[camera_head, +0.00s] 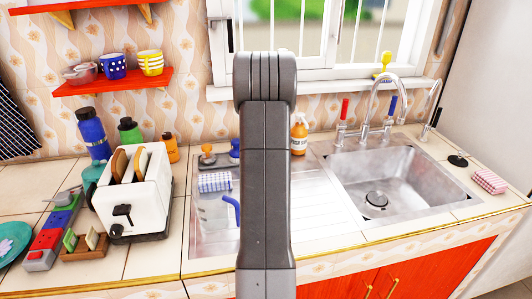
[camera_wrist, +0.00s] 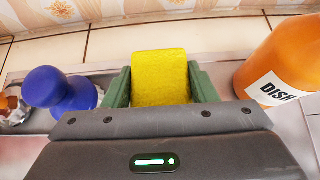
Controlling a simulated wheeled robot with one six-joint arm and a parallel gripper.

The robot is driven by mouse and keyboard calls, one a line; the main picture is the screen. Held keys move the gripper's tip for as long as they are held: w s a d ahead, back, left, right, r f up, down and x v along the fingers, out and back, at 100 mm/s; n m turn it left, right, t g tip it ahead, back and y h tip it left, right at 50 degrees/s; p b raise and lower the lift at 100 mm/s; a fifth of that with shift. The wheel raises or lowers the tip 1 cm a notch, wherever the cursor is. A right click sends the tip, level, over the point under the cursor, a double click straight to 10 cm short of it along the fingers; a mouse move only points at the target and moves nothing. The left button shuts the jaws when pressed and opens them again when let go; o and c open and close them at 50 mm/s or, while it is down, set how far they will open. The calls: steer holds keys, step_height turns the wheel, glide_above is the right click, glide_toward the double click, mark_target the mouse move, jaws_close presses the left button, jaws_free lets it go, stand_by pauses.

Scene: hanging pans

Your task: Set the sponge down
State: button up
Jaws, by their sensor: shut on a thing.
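A yellow sponge (camera_wrist: 160,78) sits between the two green fingers of my gripper (camera_wrist: 160,85) in the wrist view. My gripper is shut on it, with one finger on each side. Tiles and the metal ledge lie behind and below it; I cannot tell whether the sponge touches a surface. In the head view my own arm stands in the middle and hides the gripper and the sponge.
An orange dish soap bottle (camera_wrist: 280,62) stands close right of the gripper, and a blue-knobbed item (camera_wrist: 62,90) close left. The head view shows the sink basin (camera_head: 400,190) right, a toaster (camera_head: 135,190) left, a checked cloth (camera_head: 215,182) and a faucet (camera_head: 385,95).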

steer(key=shift+f+b, duration=0.35)
steer(key=shift+f, duration=0.8)
steer(key=shift+f, duration=0.2)
steer(key=o, duration=1)
steer(key=shift+r, duration=0.1)
steer(key=shift+r, duration=0.1)
steer(key=shift+r, duration=0.15)
steer(key=v, duration=1.1)
steer(key=shift+s+r, duration=0.2)
steer(key=shift+s, duration=0.15)
